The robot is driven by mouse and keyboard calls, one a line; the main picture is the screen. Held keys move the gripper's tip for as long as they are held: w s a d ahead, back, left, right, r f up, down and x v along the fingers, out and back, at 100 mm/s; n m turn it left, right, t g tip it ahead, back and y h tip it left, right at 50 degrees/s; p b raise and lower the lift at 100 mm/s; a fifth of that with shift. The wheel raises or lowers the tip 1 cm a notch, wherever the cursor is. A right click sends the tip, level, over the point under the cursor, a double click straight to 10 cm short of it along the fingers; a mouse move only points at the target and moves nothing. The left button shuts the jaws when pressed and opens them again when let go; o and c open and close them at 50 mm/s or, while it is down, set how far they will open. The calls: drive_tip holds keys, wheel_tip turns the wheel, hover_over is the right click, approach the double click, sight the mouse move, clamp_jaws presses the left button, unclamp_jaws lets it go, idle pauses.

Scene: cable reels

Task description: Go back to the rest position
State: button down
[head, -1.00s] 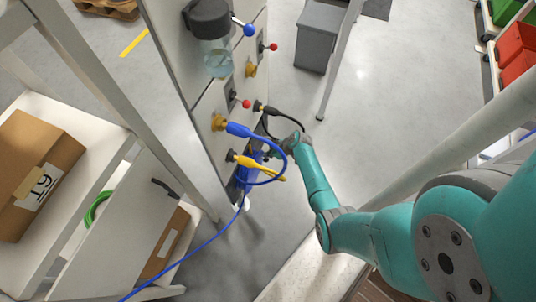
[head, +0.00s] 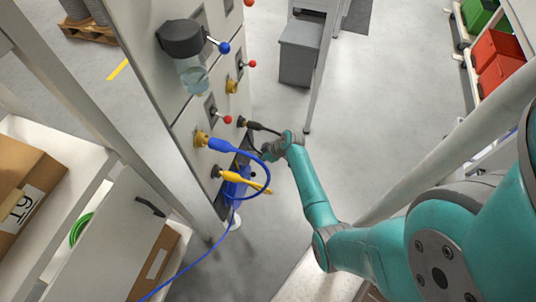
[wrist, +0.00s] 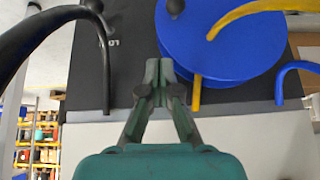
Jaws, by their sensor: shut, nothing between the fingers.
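My gripper (wrist: 160,72) is shut and empty in the wrist view, its fingertips together in front of a dark panel and a blue disc. In the head view my teal arm reaches toward the grey panel, and the fingers are hidden behind the cables and the wrist. The blue disc (wrist: 222,45) carries a yellow cable (wrist: 245,12) across it. A black cable (wrist: 40,30) arches at the left of the wrist view.
The grey panel (head: 190,105) holds a blue plug (head: 222,145), a yellow plug (head: 232,177), a black plug (head: 254,125) and several levers. A shelf with a cardboard box (head: 25,180) stands left. A grey bin (head: 300,52) stands behind on open floor.

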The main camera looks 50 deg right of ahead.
drive_tip(key=shift+d+v, duration=0.15)
drive_tip(key=shift+v, duration=1.2)
drive_tip(key=shift+d+v, duration=0.2)
drive_tip(key=shift+v, duration=1.1)
drive_tip(key=shift+w, duration=0.15)
drive_tip(key=s+a+f+m+h, duration=0.2)
drive_tip(key=s+a+f, duration=0.1)
drive_tip(key=s+a, duration=0.55)
drive_tip(key=s+a+r+m+t+h, duration=0.15)
drive_tip(key=s+a+r, duration=0.25)
drive_tip(key=s+a, duration=0.5)
drive_tip(key=s+a+r+t, duration=0.2)
drive_tip(key=s+r, duration=0.3)
drive_tip(key=r, duration=0.4)
drive_tip(key=s+a+r+t, duration=0.2)
drive_tip(key=s+a+r, duration=0.2)
drive_tip(key=r, duration=0.6)
drive_tip(key=s+a+r+t, duration=0.3)
drive_tip(key=s+r, duration=0.3)
drive_tip(key=r, duration=0.4)
drive_tip(key=shift+s+a+r+y, duration=0.2)
drive_tip(key=shift+s+r+y, duration=0.05)
drive_tip(key=shift+y, duration=0.2)
